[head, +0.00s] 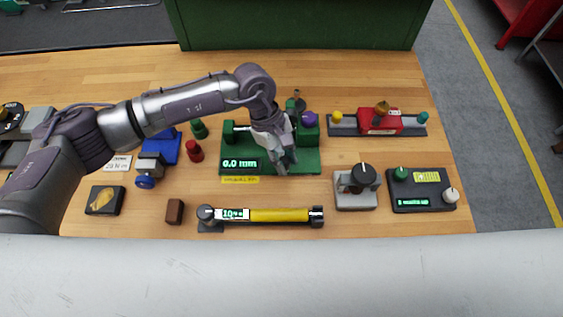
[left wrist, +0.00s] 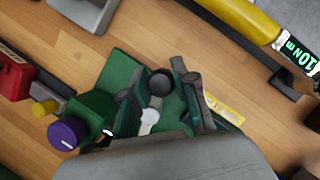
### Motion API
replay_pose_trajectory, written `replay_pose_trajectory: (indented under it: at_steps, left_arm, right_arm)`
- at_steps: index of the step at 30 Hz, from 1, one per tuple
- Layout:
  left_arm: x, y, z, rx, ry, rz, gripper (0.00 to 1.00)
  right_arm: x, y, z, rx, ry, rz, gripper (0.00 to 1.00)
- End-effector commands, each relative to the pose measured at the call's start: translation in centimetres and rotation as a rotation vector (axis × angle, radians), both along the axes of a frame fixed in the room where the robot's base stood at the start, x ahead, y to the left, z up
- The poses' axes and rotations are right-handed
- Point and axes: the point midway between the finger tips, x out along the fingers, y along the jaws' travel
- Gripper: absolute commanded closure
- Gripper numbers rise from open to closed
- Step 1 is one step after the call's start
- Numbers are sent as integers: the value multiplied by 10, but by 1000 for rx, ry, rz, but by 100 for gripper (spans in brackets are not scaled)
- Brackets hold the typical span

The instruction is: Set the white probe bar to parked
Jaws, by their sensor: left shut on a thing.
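The green gauge fixture (head: 300,168) stands mid-bench with a "0.0 mm" readout (head: 240,163) at its front left and a purple knob (head: 309,118) at its back right. My left gripper (head: 284,168) reaches down over it, covering its middle. In the left wrist view, the gripper (left wrist: 163,90) has its fingers around a dark round knob (left wrist: 160,82) and a short white piece (left wrist: 149,118), which seems to be part of the white probe bar. The purple knob (left wrist: 67,133) lies beside the fingers. Exact finger contact is partly hidden. My right gripper is not in view.
A yellow torque tool (head: 278,215) lies in front of the fixture. A red slide unit (head: 380,121) stands at the back right. A grey dial block (head: 355,190) and a black control box (head: 420,190) stand at right. Several small parts lie at left.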

Motion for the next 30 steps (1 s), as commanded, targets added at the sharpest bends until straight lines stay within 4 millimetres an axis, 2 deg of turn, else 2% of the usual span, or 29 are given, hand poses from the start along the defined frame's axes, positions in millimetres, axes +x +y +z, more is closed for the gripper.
replay_pose_trajectory:
  at_steps: [1, 18, 30]
  left_arm:
    - [1, -2, -6, -2, -4, 43, 100]
    - [16, -25, -6, -4, -7, 579, 100]
    - [28, -34, -3, -3, -6, 877, 100]
  right_arm:
    - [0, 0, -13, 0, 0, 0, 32]
    - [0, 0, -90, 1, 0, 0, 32]
    - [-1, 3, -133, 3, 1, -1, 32]
